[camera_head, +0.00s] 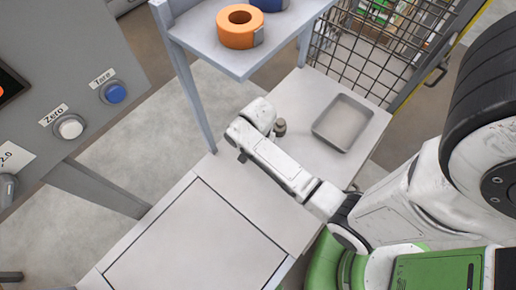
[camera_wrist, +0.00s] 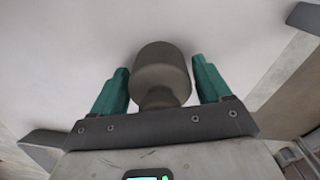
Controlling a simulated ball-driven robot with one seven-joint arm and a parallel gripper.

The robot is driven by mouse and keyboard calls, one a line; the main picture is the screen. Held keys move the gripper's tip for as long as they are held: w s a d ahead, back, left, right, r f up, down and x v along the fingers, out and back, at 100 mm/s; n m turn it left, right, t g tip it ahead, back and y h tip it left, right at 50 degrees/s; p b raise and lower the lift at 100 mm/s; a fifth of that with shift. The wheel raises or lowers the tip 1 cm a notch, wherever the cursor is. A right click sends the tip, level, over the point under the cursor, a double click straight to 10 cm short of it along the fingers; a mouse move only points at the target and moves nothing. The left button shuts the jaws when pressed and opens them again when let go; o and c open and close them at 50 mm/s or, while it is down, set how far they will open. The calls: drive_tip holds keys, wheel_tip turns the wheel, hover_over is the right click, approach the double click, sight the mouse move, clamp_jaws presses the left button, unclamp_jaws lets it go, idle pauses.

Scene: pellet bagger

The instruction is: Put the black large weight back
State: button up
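In the wrist view, a dark grey-black weight (camera_wrist: 160,68) with a broad body and narrower neck sits between the two teal fingers of my gripper (camera_wrist: 161,74). Narrow gaps show beside the neck, so the fingers look open around it; contact at the broad part is hard to judge. In the head view, a small dark weight (camera_head: 280,127) shows on the pale tabletop, just right of my arm's end. I cannot tell whether it is the same weight. My fingers are hidden in the head view.
A grey tray (camera_head: 342,122) lies on the table (camera_head: 313,88) to the right. A raised shelf (camera_head: 200,42) holds an orange ring-shaped roll (camera_head: 239,27) and a blue one. A control panel (camera_head: 60,80) stands at left. A mesh fence (camera_head: 372,45) stands behind. The flat front plate (camera_head: 195,240) is clear.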

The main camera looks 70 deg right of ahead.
drive_tip(key=shift+o, duration=1)
wheel_tip(320, 180, up, 12)
drive_tip(key=shift+s+a+n, duration=0.15)
drive_tip(key=shift+a+n, duration=0.1)
drive_tip(key=shift+n, duration=0.15)
drive_tip(key=s+a+n+t, duration=0.1)
drive_tip(key=s+a+n, duration=0.6)
drive_tip(key=n, duration=0.8)
drive_tip(key=shift+a, duration=1.05)
drive_tip(key=shift+s+r, duration=0.1)
